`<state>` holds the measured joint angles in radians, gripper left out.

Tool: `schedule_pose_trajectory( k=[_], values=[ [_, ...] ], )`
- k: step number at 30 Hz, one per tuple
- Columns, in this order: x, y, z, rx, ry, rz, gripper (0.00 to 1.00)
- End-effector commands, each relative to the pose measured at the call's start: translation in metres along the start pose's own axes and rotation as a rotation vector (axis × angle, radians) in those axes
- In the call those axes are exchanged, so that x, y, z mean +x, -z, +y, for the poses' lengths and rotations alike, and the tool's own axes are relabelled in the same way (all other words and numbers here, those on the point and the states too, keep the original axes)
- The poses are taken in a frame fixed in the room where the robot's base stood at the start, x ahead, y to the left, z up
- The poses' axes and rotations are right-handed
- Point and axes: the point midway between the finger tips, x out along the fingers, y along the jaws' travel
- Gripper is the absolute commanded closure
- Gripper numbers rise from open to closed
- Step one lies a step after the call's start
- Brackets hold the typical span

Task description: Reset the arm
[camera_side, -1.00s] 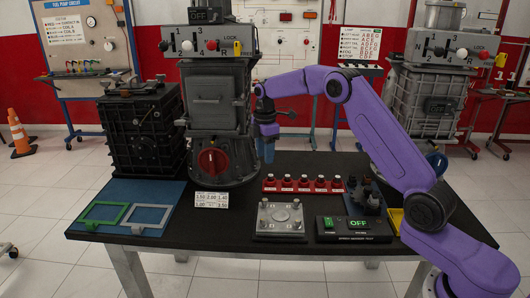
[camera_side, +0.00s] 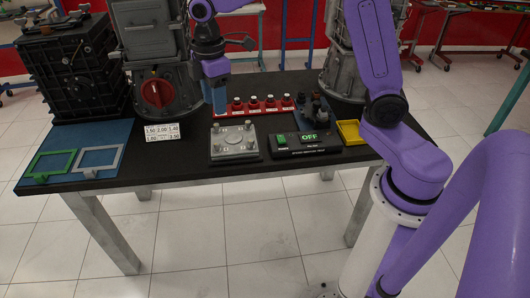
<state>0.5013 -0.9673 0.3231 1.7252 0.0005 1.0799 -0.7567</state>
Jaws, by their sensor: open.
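Whether the fingertips touch anything is hard to tell.

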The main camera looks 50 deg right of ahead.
Motion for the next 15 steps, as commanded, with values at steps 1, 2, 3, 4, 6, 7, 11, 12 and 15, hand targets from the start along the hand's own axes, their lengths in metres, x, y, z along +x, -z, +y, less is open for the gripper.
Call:
schedule_pose_trajectory(
  k=[1, 2, 3, 4, 6, 7, 11, 12, 15],
  values=[
    [-0.004, -0.003, -0.021, 0.001, -0.001, 0.002, 0.54],
    [-0.005, -0.005, -0.032, 0.006, -0.002, 0.003, 0.54],
    [-0.006, -0.008, -0.048, 0.013, -0.002, 0.005, 0.54],
    [-0.007, -0.011, -0.059, 0.018, -0.002, 0.005, 0.54],
    [-0.008, -0.019, -0.085, 0.03, -0.002, 0.008, 0.54],
    [-0.009, -0.023, -0.096, 0.033, -0.002, 0.009, 0.54],
    [-0.008, -0.045, -0.142, 0.055, -0.001, 0.013, 0.54],
    [-0.007, -0.053, -0.155, 0.061, 0.0, 0.013, 0.54],
    [-0.003, -0.076, -0.186, 0.078, 0.002, 0.016, 0.54]
  ],
)
